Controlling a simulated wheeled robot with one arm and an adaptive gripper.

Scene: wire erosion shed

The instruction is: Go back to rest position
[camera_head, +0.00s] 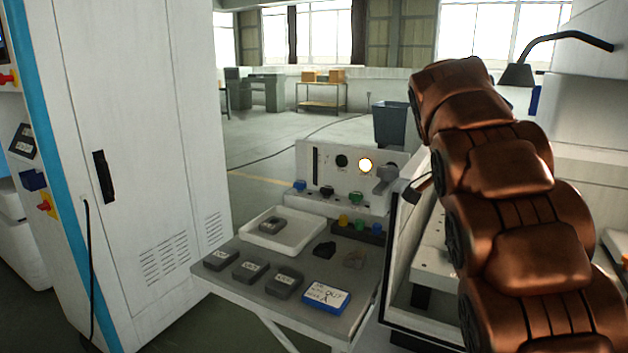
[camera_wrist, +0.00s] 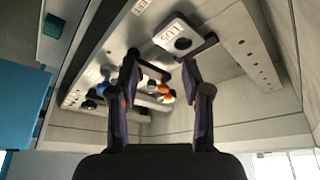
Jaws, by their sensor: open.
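My gripper (camera_wrist: 160,76) shows in the wrist view with its two dark fingers spread apart and nothing between them. Beyond the fingers is a pale machine surface with a white block bearing a black knob (camera_wrist: 183,43), and small orange, green and blue parts. In the head view my copper-coloured arm rises along the right side over the open machine bay (camera_head: 425,262). My gripper cannot be made out clearly there.
A grey table (camera_head: 228,283) holds a white tray (camera_head: 300,247) with one grey block, several labelled dark blocks, a blue-edged sign (camera_head: 326,296) and a panel (camera_head: 312,160) with a lit lamp. A white cabinet (camera_head: 140,120) stands left; a desk lamp (camera_head: 520,72) hangs right.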

